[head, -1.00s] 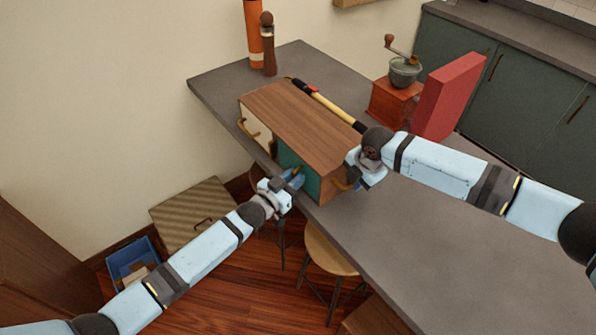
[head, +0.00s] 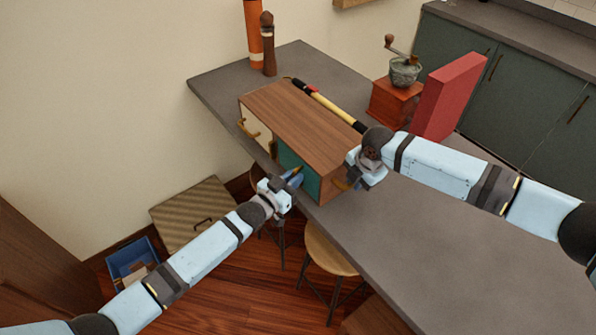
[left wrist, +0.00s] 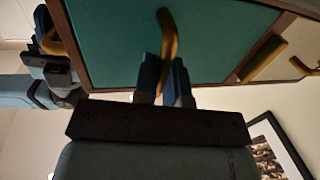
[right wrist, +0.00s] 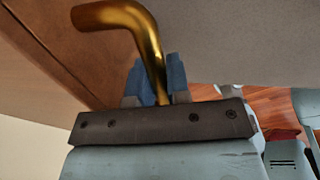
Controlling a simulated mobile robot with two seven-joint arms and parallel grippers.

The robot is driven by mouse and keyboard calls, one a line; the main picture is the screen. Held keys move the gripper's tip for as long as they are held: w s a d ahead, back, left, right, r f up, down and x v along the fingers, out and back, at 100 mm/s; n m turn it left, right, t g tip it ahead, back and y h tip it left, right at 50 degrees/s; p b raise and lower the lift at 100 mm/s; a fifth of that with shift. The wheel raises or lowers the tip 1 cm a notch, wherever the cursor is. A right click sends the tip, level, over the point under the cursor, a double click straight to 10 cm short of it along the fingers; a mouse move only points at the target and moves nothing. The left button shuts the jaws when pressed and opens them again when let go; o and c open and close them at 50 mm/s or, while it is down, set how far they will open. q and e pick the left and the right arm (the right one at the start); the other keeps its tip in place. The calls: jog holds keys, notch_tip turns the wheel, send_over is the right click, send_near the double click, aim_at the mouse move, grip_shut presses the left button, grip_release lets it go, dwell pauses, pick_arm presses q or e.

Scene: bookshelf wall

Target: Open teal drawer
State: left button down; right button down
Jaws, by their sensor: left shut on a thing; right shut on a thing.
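The wooden drawer box (head: 310,122) lies on the grey table with its drawer fronts facing the table's left edge. The teal drawer (head: 288,162) is in the middle of that side, and its front fills much of the left wrist view (left wrist: 120,40). My left gripper (head: 292,180) is shut on the teal drawer's brass handle (left wrist: 168,35), with the blue fingers on either side of it. My right gripper (head: 350,178) is at the box's near end, shut on a brass handle (right wrist: 148,40) there. The drawer front looks about flush with the box.
A hammer (head: 325,103) lies along the box's far side. Below are a stool (head: 328,252) and a blue bin (head: 133,262).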

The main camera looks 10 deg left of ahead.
pick_arm(q)
jog(key=w+a+v, duration=0.1)
jog(key=a+v, duration=0.1)
jog(key=v, duration=0.9)
jog(key=c, duration=1)
grip_release()
jog(key=shift+w+d+f, duration=0.1)
jog(key=shift+w, duration=0.05)
jog(key=shift+c, duration=0.2)
jog(key=v, duration=0.8)
